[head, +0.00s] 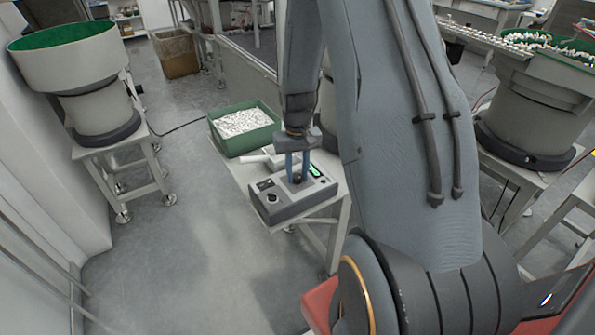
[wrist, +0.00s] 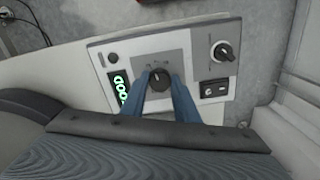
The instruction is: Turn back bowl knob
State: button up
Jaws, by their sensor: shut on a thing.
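The control box (head: 297,196) is a grey unit on a small table. In the wrist view its light panel (wrist: 197,45) carries a large black knob (wrist: 158,80) near the middle and a smaller black knob (wrist: 223,51) to the right. A green lit display (wrist: 119,88) is left of the large knob. My gripper (wrist: 159,84) has blue fingers on either side of the large knob, shut on it from above. In the head view my gripper (head: 298,177) reaches down onto the box, and its fingers hide most of that knob.
A green bin (head: 233,145) of small white parts stands on the table behind the box. A bowl feeder (head: 75,75) stands at the left, another (head: 535,100) at the right. A dark switch (wrist: 214,88) sits on the panel's right.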

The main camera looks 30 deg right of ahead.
jog(key=n, duration=0.3)
jog(key=shift+r+n+p, duration=0.1)
jog(key=shift+n+p, duration=0.25)
jog(key=shift+n, duration=0.05)
jog(key=n, duration=0.3)
jog(key=shift+n+p, duration=0.3)
jog(key=n, duration=0.3)
jog(key=shift+d+n+p, duration=0.1)
jog(key=shift+n+p, duration=0.2)
jog(key=shift+w+n, duration=0.1)
jog(key=shift+n, duration=1.7)
jog(key=o, duration=1.1)
jog(key=shift+c, duration=0.2)
